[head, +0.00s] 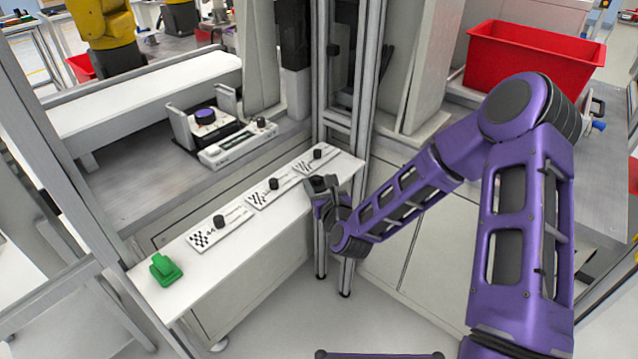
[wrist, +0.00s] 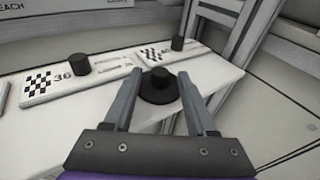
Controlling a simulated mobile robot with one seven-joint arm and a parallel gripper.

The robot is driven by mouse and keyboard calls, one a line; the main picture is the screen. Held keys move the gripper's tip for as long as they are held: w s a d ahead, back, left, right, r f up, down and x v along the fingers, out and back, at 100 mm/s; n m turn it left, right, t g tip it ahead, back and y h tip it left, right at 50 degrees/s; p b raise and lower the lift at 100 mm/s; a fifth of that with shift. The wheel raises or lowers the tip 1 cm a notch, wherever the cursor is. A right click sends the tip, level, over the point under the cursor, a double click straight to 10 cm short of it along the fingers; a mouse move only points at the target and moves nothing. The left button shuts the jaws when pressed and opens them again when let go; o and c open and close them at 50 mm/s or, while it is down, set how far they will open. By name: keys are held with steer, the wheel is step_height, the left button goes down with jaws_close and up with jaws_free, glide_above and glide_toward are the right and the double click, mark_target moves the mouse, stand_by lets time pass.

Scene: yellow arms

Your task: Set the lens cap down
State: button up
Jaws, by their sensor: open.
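The lens cap, which I take to be the black disc with a raised knob (wrist: 157,88), appears to rest on the white shelf (wrist: 210,82) near its front edge in the wrist view. My gripper (wrist: 162,74) is open, with one grey finger on each side of the cap's knob. I see a gap between the knob and each finger. In the head view my gripper (head: 325,192) is at the right end of the white shelf (head: 185,246). There I cannot clearly tell the cap from the dark gripper parts.
Several checker-marked plates with black knobs, one knob (head: 219,221) among them, line the shelf. A green object (head: 165,268) sits at its left end. A metal frame post (head: 357,100) stands close behind my gripper. A red bin (head: 530,58) is at the right.

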steer(key=shift+r, duration=0.15)
steer(key=p+v, duration=0.2)
steer(key=v, duration=1)
